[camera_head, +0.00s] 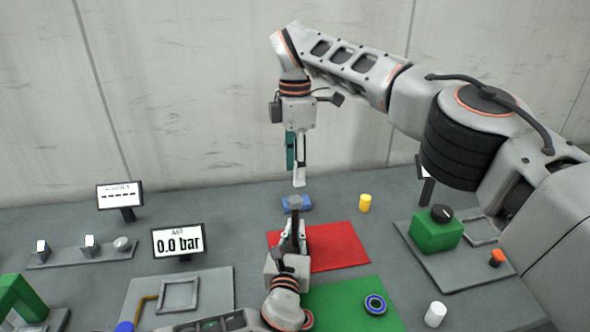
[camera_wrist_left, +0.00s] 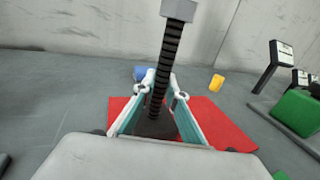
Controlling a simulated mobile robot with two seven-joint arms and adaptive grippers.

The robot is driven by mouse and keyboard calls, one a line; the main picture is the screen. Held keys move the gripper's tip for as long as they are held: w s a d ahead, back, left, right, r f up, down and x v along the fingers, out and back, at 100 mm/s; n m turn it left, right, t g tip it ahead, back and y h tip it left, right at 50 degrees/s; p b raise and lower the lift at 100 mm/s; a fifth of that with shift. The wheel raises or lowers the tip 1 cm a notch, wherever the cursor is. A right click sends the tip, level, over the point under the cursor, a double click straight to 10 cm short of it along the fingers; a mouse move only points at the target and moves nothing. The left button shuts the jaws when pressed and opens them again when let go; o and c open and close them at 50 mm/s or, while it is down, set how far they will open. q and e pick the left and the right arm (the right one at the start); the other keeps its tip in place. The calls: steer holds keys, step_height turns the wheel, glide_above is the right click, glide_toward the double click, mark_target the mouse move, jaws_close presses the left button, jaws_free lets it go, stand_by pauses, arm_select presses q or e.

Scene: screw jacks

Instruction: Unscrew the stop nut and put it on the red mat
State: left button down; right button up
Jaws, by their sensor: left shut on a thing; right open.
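A dark threaded screw (camera_wrist_left: 165,65) of a jack stands upright, with a grey block at its top that looks like the stop nut (camera_wrist_left: 180,9); it also shows in the head view (camera_head: 295,201). My left gripper (camera_head: 296,226) is low, its fingers on either side of the jack and shut on it; in the left wrist view its fingertips (camera_wrist_left: 166,88) flank the screw. The exact contact is hard to see. My right gripper (camera_head: 296,172) is open and empty, pointing down above the grey block. The red mat (camera_head: 345,246) lies around and behind the left gripper, also in the wrist view (camera_wrist_left: 215,122).
A blue object (camera_head: 305,206) and a yellow cylinder (camera_head: 365,203) stand behind. A white cylinder (camera_head: 435,314) and a green block (camera_head: 436,234) are right.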

mark_target(295, 199)
steer(key=m, duration=1.4)
steer(key=shift+f, duration=4)
